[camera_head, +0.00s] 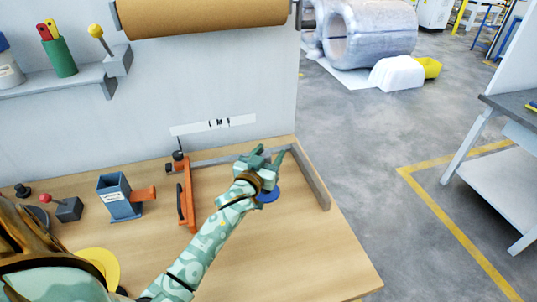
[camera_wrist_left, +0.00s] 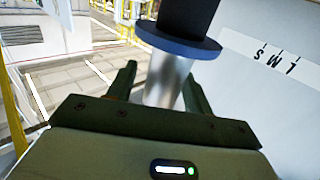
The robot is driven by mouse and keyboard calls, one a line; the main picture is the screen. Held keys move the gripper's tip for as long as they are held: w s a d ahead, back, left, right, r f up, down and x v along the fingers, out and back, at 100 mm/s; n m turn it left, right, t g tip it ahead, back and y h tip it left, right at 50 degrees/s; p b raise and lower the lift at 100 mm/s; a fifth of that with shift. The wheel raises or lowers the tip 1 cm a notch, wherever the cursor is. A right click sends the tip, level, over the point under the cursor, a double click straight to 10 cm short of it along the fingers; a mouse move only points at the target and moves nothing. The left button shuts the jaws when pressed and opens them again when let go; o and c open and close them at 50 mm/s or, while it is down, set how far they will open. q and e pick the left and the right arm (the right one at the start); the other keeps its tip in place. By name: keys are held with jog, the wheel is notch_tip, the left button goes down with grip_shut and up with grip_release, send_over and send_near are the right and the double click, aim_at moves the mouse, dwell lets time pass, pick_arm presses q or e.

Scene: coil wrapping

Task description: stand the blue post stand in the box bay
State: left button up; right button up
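The blue post stand shows in the head view as a blue disc (camera_head: 268,196) beside and below my left gripper (camera_head: 266,160), inside the bay. In the left wrist view its silver post (camera_wrist_left: 167,80) runs between the two fingers of my left gripper (camera_wrist_left: 160,82), with a blue flange (camera_wrist_left: 178,42) and a dark cylinder (camera_wrist_left: 188,14) beyond. The fingers are spread, and a gap shows between the left finger and the post. The box bay is the corner edged by a grey rail (camera_head: 310,180) on the wooden table. My right gripper is not in view.
An orange clamp-like frame (camera_head: 187,200) stands left of the bay. A blue-grey box holder (camera_head: 119,197) with an orange handle is farther left. A labelled strip (camera_head: 213,125) is on the wall behind. The table's front right (camera_head: 300,250) is clear.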

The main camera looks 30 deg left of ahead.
pick_arm(q)
jog(key=shift+s+r, duration=0.1)
jog(key=shift+r, duration=0.05)
jog(key=s+d+p, duration=0.1)
jog(key=s, duration=1)
jog(key=shift+s+d+p, duration=0.3)
jog(key=shift+s+d, duration=0.05)
jog(key=shift+d, duration=0.05)
